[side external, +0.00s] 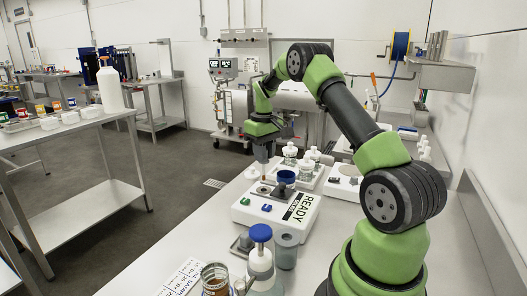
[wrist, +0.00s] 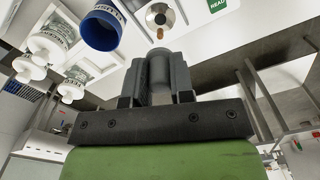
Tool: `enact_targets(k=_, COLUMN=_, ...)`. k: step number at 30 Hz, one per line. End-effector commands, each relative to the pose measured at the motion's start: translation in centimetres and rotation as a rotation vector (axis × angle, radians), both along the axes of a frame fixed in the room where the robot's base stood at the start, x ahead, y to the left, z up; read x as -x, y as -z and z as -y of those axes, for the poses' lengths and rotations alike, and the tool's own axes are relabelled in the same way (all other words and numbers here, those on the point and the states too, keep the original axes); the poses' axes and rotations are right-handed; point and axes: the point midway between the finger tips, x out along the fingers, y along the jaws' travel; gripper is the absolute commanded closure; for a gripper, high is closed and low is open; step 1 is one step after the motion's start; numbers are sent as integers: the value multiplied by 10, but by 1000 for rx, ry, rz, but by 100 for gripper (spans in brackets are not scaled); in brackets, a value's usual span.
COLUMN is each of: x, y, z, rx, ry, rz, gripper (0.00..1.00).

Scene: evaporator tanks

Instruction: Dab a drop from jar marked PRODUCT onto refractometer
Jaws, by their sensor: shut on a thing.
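The refractometer (side external: 275,217) is a white box with a READY display on the bench, and its round metal sample well (side external: 262,189) faces up. My gripper (side external: 263,163) is above the well, pointing down. In the wrist view, its fingers (wrist: 160,55) are shut on a slim tool whose amber tip (wrist: 160,34) shows just beyond them, close to the metal well (wrist: 161,14). I cannot tell if the tip touches it. The fingers hide most of the tool. An open jar of amber liquid (side external: 214,281) stands at the front edge. No PRODUCT marking is readable.
A blue cup (side external: 286,178) stands close beside the well; it also shows in the wrist view (wrist: 101,31). White-lidded jars (side external: 290,152) stand behind. A blue-capped bottle (side external: 261,258) and a grey cup (side external: 286,252) stand in front. A printed sheet (side external: 184,278) lies nearby.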

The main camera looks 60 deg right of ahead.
Motion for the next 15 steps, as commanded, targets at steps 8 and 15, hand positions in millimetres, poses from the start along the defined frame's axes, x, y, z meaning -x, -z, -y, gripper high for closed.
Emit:
enact_targets(k=8, x=0, y=17, z=-1, rx=-3, ry=1, rz=-1, gripper=100)
enact_targets(k=15, x=0, y=26, z=0, rx=0, ry=0, rz=0, gripper=100)
